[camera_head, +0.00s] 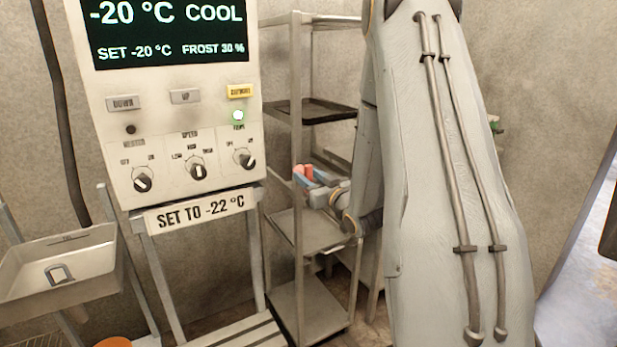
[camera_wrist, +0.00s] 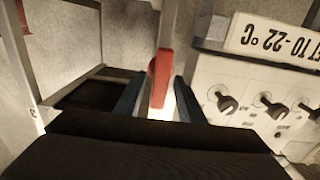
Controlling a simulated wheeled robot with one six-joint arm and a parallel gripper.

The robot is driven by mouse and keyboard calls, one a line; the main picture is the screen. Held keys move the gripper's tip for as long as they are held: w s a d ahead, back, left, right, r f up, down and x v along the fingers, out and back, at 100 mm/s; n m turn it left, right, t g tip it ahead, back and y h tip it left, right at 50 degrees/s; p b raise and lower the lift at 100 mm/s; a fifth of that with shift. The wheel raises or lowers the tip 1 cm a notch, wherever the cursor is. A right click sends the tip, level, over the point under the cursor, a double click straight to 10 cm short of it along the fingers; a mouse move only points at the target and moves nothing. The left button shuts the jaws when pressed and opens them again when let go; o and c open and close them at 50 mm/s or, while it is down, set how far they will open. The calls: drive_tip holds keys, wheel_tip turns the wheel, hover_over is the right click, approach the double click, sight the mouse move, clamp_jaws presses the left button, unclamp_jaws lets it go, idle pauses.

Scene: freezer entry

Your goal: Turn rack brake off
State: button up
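The metal rack (camera_head: 297,130) stands right of the control panel, with open shelves on thin posts. A red lever (camera_wrist: 160,78), which looks like the rack brake, shows in the wrist view between my two blue fingers. Small red parts (camera_head: 299,169) also show at the rack in the head view. My gripper (camera_wrist: 158,95) is open around the lever, with a visible gap on the right side; contact on the left is unclear. In the head view my gripper (camera_head: 316,178) is beside the rack's front post, partly hidden by my arm. The lever's lower end is hidden.
The control panel (camera_head: 190,120) reads -20 °C COOL, with several knobs and buttons. A dark tray (camera_head: 318,112) lies on the rack. A metal tray (camera_head: 60,290) is at the left.

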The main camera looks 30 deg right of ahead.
clamp_jaws()
drive_tip(key=shift+n+b, duration=0.3)
drive_tip(key=n+b, duration=0.1)
drive_tip(key=n, duration=0.1)
drive_tip(key=n+b, duration=0.1)
drive_tip(key=b, duration=0.1)
drive_tip(key=shift+a+f+n, duration=0.15)
drive_tip(key=shift+n, duration=0.25)
drive_tip(key=n+b, duration=0.3)
drive_tip(key=shift+a+f+n, duration=0.1)
drive_tip(key=shift+n, duration=0.2)
drive_tip(key=n+b, duration=0.5)
drive_tip(key=shift+a+f, duration=0.15)
drive_tip(key=shift+f, duration=0.05)
drive_tip(key=n+b, duration=0.2)
drive_tip(key=b, duration=0.1)
drive_tip(key=shift+n, duration=0.6)
drive_tip(key=shift+o, duration=0.4)
unclamp_jaws()
